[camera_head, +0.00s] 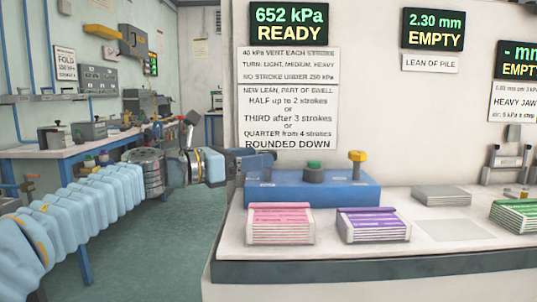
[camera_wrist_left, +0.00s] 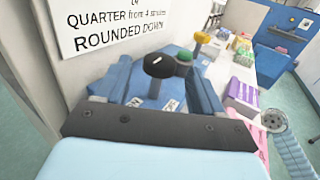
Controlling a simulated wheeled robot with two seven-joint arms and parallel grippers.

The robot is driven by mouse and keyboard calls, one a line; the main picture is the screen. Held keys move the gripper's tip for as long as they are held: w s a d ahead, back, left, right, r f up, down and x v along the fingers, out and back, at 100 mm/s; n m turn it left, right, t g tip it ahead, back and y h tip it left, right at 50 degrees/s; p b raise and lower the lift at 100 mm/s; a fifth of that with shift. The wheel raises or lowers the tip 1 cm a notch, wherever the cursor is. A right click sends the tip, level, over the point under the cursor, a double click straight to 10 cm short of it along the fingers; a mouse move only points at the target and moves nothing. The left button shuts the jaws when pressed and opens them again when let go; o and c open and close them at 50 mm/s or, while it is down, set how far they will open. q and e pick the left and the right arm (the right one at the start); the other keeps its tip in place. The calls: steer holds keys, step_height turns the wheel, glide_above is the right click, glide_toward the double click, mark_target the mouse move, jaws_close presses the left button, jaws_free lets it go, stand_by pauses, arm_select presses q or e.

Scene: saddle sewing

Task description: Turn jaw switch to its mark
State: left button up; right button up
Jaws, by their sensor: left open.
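The blue control box (camera_head: 335,192) stands on the white bench against the wall. In the left wrist view, a black knob (camera_wrist_left: 157,66) with a short white pointer line, which looks like the jaw switch, stands on the box. In the head view this knob is hidden by my left gripper (camera_head: 262,160). The gripper is open and empty at the left end of the box. In the left wrist view its two blue fingers (camera_wrist_left: 152,92) lie to either side of the knob, with gaps. I cannot make out the switch's mark. My right gripper is not in view.
A green button (camera_head: 314,166) and a yellow knob (camera_head: 357,157) stand on the box. Pink (camera_head: 281,224) and purple (camera_head: 372,225) stacks lie in front of it. A sign reads 652 kPa READY (camera_head: 289,24). A grey plate (camera_head: 442,196) lies to the right.

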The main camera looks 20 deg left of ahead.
arm_select(q)
steer(key=x, duration=0.4)
steer(key=c, duration=1)
